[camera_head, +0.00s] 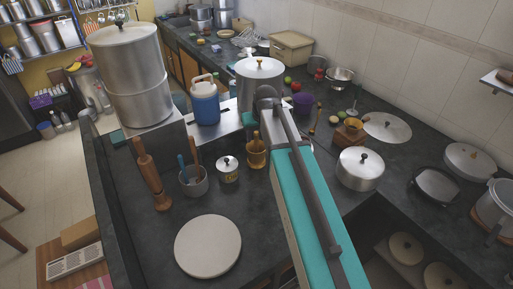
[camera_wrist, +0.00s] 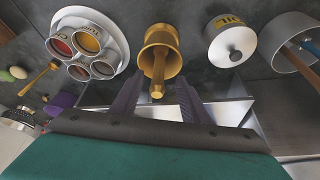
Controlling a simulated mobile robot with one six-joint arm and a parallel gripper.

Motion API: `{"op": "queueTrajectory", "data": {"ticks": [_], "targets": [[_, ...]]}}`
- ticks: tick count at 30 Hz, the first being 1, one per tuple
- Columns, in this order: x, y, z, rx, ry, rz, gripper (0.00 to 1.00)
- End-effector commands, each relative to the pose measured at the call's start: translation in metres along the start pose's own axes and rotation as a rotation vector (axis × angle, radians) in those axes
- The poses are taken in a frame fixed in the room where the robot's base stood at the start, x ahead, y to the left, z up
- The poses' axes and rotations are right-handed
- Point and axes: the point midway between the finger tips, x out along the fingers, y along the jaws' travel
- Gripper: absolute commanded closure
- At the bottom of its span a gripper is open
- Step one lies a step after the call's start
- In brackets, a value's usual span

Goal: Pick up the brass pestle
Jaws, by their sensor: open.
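The brass pestle (camera_wrist: 157,84) stands in the brass mortar (camera_wrist: 171,38), its rounded end pointing toward the wrist camera. In the head view the pestle (camera_head: 256,137) rises from the mortar (camera_head: 257,156) on the dark counter, just left of my teal arm. My gripper (camera_wrist: 158,90) is open in the wrist view, with one dark finger on each side of the pestle's free end. The fingers look apart from it, but I cannot tell the depth gap. In the head view my arm hides the gripper.
A small lidded steel pot (camera_head: 228,170) and a utensil bowl (camera_head: 193,181) stand left of the mortar. A round spice tray (camera_wrist: 88,44) with several cups lies on its other side.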

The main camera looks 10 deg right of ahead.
Motion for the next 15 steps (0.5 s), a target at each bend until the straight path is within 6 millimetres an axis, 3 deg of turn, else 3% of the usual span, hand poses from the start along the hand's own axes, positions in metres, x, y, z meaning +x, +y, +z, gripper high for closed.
{"op": "queueTrajectory", "data": {"ticks": [15], "targets": [[0.0069, -0.0001, -0.0011, -0.001, 0.0, -0.001, 0.59]]}}
